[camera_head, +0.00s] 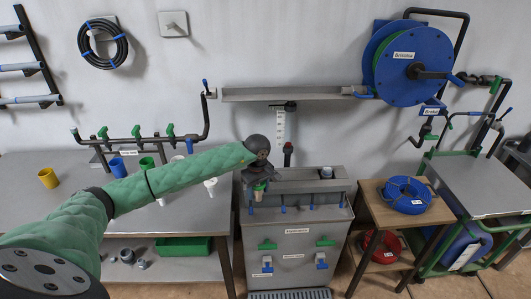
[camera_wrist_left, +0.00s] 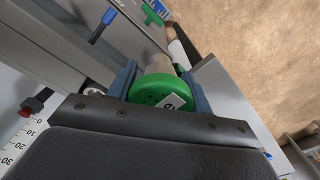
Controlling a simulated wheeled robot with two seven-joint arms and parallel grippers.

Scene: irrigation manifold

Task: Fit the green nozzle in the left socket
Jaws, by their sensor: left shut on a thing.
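My left gripper (camera_head: 258,181) hangs over the left end of the grey metal cabinet's top (camera_head: 342,186), fingers pointing down. It is shut on the green nozzle (camera_head: 260,187), which shows small below the dark wrist. In the left wrist view the nozzle's round green face (camera_wrist_left: 148,86), with a white label, sits between the two blue-grey fingers (camera_wrist_left: 160,91); a pale stem extends beyond it. The left socket cannot be made out; the gripper covers that end of the cabinet. I cannot tell whether the nozzle touches anything beneath it. My right gripper does not show.
A grey-blue fitting (camera_head: 327,172) stands at the cabinet's right end. The left workbench (camera_head: 190,216) holds yellow (camera_head: 48,178), blue (camera_head: 118,167) and green (camera_head: 147,163) cups below a pipe with green valves (camera_head: 136,131). A wooden stand (camera_head: 433,213) with blue hose (camera_head: 406,194) is right.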

